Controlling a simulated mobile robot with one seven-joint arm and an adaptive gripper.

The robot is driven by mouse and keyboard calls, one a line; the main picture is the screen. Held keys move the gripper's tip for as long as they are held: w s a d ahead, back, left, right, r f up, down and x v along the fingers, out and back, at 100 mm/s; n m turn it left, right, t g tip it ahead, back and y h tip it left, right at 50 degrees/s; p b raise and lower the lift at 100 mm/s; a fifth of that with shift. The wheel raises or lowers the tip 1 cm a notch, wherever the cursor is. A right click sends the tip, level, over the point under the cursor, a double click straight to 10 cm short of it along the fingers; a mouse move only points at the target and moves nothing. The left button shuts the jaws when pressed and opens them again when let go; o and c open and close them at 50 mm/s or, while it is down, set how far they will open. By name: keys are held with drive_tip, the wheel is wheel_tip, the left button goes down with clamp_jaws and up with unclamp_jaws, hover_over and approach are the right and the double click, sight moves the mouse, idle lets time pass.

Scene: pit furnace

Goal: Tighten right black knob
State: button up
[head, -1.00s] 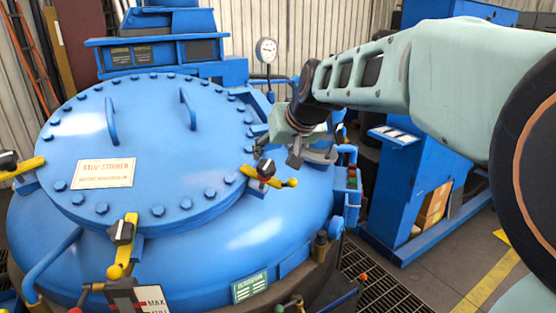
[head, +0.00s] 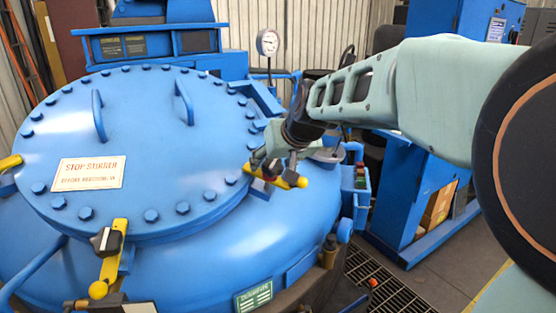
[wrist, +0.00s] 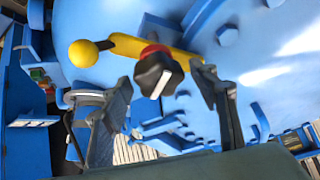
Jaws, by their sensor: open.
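The right black knob (wrist: 158,74) sits on a yellow clamp arm (wrist: 132,45) with a yellow ball end, at the lid's right edge. In the wrist view the knob shows a white mark on top and a red ring beneath it. In the head view the yellow clamp (head: 290,181) shows at the lid's right rim, with its knob largely hidden by my gripper (head: 274,165). In the wrist view my gripper (wrist: 166,90) is open, its two dark fingers either side of the knob, which lies between and slightly beyond the tips. I cannot tell whether they touch it.
The large blue furnace lid (head: 140,125) carries rim bolts and two handles. Another yellow clamp with a black knob (head: 107,240) stands at the front. A gauge (head: 268,42) stands behind. A blue control box (head: 355,187) sits to the right, close under my arm.

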drive_tip(key=c, duration=1.2)
